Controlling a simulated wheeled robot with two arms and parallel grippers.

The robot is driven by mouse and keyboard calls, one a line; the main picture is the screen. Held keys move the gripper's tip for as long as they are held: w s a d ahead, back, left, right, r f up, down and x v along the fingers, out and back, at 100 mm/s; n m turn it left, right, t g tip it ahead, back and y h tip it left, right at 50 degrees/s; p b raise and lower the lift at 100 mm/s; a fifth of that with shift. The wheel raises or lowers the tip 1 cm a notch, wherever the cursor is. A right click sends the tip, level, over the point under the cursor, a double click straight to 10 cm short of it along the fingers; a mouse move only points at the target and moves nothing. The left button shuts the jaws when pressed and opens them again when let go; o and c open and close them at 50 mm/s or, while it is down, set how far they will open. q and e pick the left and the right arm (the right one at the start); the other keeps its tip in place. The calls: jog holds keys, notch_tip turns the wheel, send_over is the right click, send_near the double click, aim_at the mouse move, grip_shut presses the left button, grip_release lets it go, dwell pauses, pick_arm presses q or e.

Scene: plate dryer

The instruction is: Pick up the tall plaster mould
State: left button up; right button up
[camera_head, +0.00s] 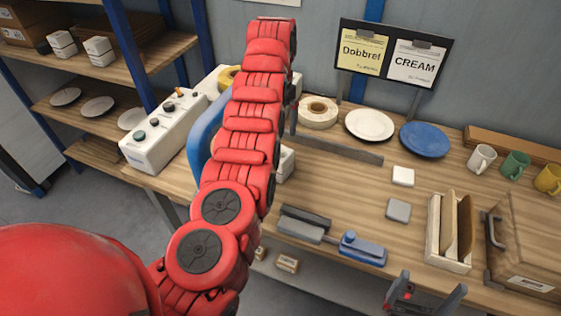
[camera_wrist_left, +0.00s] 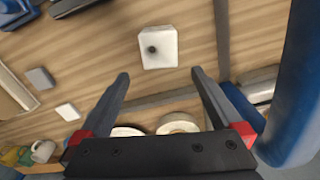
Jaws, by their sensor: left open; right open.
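The plaster mould, a white block with a dark round hole in its face, stands on the wooden bench. It shows whole in the left wrist view (camera_wrist_left: 164,57), just beyond the fingertips and roughly centred between them. In the head view only a white part of it (camera_head: 286,164) shows beside my red arm, which hides the rest. My left gripper (camera_wrist_left: 160,74) is open, with nothing between its fingers; the arm hides it in the head view. My right gripper (camera_head: 432,282) is open and empty at the front edge of the bench.
A white control box (camera_head: 160,135) and a blue curved part (camera_head: 203,140) stand left of the arm. A tape roll (camera_head: 318,112), white plate (camera_head: 370,124) and blue plate (camera_head: 424,139) lie behind. A blue-grey tool (camera_head: 362,250) is near the front, a divided holder (camera_head: 436,240) further right.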

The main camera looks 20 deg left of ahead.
aim_at(279, 159)
pick_arm(q)
notch_tip(279, 159, down, 10)
jog(key=shift+p, duration=0.8)
jog(key=f+p, duration=0.1)
jog(key=f, duration=0.1)
jog(key=f+p, duration=0.1)
jog(key=shift+s+f, duration=0.2)
jog(key=shift+f, duration=0.15)
jog(key=shift+d+f+p, duration=0.1)
jog(key=shift+f+p, duration=0.25)
jog(key=shift+f, duration=0.55)
jog(key=shift+c, duration=0.2)
grip_shut()
